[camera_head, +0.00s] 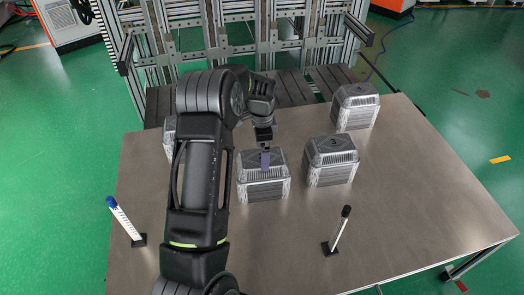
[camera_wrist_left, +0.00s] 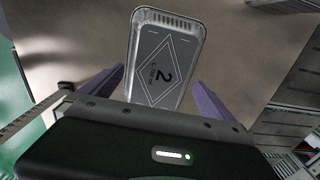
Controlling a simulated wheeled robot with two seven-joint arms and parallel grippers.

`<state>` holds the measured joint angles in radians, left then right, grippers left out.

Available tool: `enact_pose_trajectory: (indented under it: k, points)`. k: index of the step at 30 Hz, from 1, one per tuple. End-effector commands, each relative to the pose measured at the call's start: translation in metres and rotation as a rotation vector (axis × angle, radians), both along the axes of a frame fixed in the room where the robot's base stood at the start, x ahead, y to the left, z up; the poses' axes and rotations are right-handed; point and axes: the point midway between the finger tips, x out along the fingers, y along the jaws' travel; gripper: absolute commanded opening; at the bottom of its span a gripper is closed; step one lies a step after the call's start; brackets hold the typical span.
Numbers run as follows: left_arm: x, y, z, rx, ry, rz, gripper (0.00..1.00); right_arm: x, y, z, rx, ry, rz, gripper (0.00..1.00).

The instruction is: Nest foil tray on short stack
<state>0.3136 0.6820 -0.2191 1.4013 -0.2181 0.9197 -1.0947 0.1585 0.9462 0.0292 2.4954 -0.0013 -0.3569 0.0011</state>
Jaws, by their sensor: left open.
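My left gripper (camera_head: 265,160) is open just above the near middle stack of foil trays (camera_head: 264,190). In the left wrist view, a silver foil tray (camera_wrist_left: 165,65) with a grey top marked with a diamond and a "2" shows between the spread purple fingers of my left gripper (camera_wrist_left: 159,78). I cannot tell whether the fingers touch it. A second stack (camera_head: 331,172) stands just to the right, and a third stack (camera_head: 355,110) stands farther back at the right. Part of another stack (camera_head: 168,128) shows behind my left arm. My right gripper is not in view.
A white stick with a blue top (camera_head: 124,220) stands tilted at the left; one with a black top (camera_head: 339,231) stands at the front. An aluminium frame (camera_head: 230,45) rises behind the table.

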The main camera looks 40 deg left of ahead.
Motion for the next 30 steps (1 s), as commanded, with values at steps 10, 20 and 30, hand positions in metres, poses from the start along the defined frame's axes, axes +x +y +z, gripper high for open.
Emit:
enact_pose_trajectory:
  k: [10, 20, 30]
  points:
    - [0.001, 0.0, 0.05, 0.001, -0.003, 0.001, 1.0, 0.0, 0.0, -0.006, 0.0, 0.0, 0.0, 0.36]
    - [0.0, 0.0, 0.075, 0.0, -0.001, 0.0, 1.0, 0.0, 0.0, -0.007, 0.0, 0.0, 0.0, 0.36]
    - [0.0, 0.0, 0.074, 0.001, -0.001, 0.0, 1.0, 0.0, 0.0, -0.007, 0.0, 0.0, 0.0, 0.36]
